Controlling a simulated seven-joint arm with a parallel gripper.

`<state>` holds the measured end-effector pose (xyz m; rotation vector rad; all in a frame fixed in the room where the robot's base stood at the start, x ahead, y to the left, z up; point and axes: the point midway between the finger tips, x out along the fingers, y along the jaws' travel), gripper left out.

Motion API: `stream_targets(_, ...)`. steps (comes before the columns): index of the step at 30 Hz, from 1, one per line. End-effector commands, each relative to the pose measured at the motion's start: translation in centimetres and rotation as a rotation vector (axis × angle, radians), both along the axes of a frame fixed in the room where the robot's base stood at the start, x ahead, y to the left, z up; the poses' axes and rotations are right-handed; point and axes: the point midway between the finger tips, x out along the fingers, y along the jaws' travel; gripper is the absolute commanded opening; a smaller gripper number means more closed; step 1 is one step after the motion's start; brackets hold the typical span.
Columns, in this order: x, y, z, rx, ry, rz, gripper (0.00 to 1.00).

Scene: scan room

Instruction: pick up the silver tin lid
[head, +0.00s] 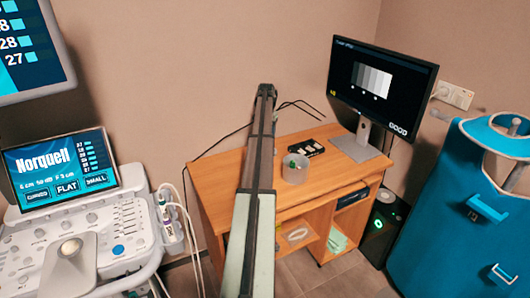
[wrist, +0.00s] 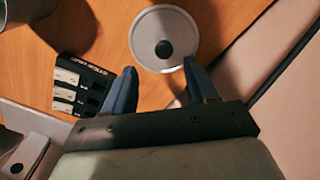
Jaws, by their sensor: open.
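The silver tin lid (wrist: 180,52) is a round, pale grey disc with a dark round knob in its middle. In the wrist view it lies on the orange-brown wooden desk at the top centre. My gripper (wrist: 160,68) is open, with its two dark blue fingers apart and pointing toward the lid. The lid shows just beyond the fingertips, with nothing between the fingers but desk and shadow. I cannot tell the height gap. In the head view my arm covers part of the desk and I cannot make out the lid or the fingertips.
A black case with pale blocks (wrist: 68,88) lies left of the fingers; it shows in the head view (head: 306,147). A monitor (head: 380,85) stands at the desk's right, an ultrasound console (head: 75,215) at left.

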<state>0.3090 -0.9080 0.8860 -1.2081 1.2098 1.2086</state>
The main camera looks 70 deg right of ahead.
Motion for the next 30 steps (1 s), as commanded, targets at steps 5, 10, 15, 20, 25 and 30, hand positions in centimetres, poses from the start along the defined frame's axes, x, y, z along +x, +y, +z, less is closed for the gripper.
stream_targets(5, 0.0, 0.0, -1.3, 0.0, 0.0, 0.0, 0.57)
stream_targets(10, 0.2, 0.0, -2.3, 0.001, 0.0, 0.0, 0.57)
stream_targets(15, 0.7, -0.1, -4.5, 0.001, 0.0, 0.0, 0.57)
stream_targets(20, 0.6, -0.1, -6.1, -0.003, -0.002, -0.002, 0.57)
stream_targets(25, 0.6, -0.1, -6.3, -0.004, -0.002, -0.002, 0.57)
stream_targets(30, 0.6, -0.1, -6.3, -0.003, -0.002, -0.002, 0.48)
